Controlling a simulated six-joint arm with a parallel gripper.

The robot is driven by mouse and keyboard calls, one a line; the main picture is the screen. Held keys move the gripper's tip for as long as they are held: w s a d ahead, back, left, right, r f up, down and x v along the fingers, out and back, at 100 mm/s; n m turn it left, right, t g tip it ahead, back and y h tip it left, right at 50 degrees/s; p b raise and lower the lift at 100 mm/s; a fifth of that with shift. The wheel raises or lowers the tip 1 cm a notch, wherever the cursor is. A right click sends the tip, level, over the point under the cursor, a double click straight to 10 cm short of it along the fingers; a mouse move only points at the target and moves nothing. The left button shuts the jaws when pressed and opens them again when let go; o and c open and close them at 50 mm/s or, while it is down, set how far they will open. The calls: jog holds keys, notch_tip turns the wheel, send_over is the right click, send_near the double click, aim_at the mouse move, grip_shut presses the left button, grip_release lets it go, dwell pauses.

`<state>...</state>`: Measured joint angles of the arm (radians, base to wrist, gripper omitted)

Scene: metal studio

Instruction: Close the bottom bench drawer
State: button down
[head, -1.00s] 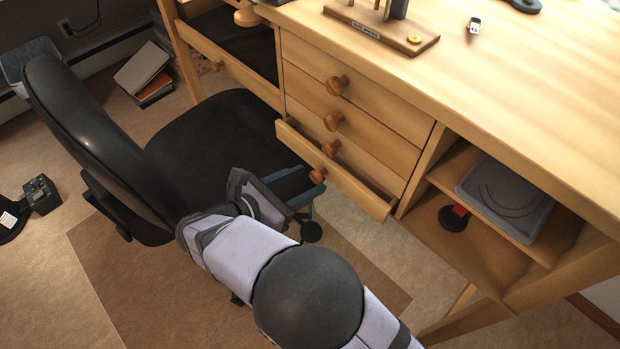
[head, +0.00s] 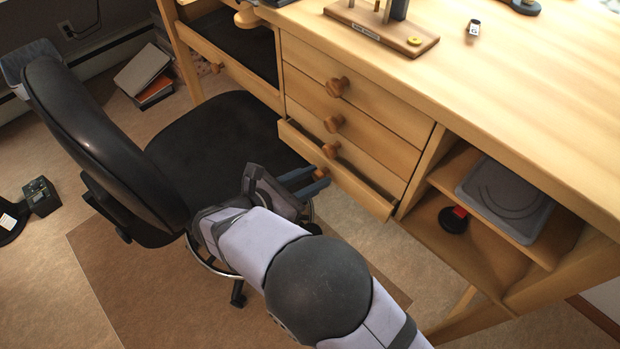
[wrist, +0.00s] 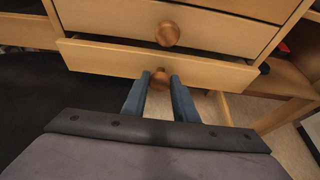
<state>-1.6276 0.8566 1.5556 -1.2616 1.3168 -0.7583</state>
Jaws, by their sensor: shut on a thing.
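The bottom bench drawer (head: 352,186) stands a little open, its wooden front jutting out below the closed drawers. A strip of its inside shows behind the top edge in the head view. Its round wooden knob (head: 321,173) is between the blue-grey fingertips of my gripper (head: 318,180). In the wrist view, the drawer front (wrist: 215,72) spans the upper middle. There the two fingers of my gripper (wrist: 160,84) flank the knob (wrist: 159,76), shut on it. The knob's lower part is partly hidden.
A black office chair (head: 215,135) stands left of the drawer, close to my gripper. Above are closed drawers (head: 375,105) with knobs. An open shelf (head: 470,240) with a grey tray (head: 505,195) lies to the right. Carpet (head: 380,260) is clear below.

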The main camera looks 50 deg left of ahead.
aim_at(323, 171)
jog(key=shift+w+r+p, duration=0.1)
jog(key=shift+w+p, duration=0.2)
jog(key=shift+w, duration=1.5)
jog(key=c, duration=1.4)
grip_release()
jog(key=shift+c, duration=0.2)
jog(key=shift+s, duration=0.15)
jog(key=shift+p+v, duration=0.45)
jog(key=shift+v, duration=3.1)
jog(key=shift+d, duration=0.1)
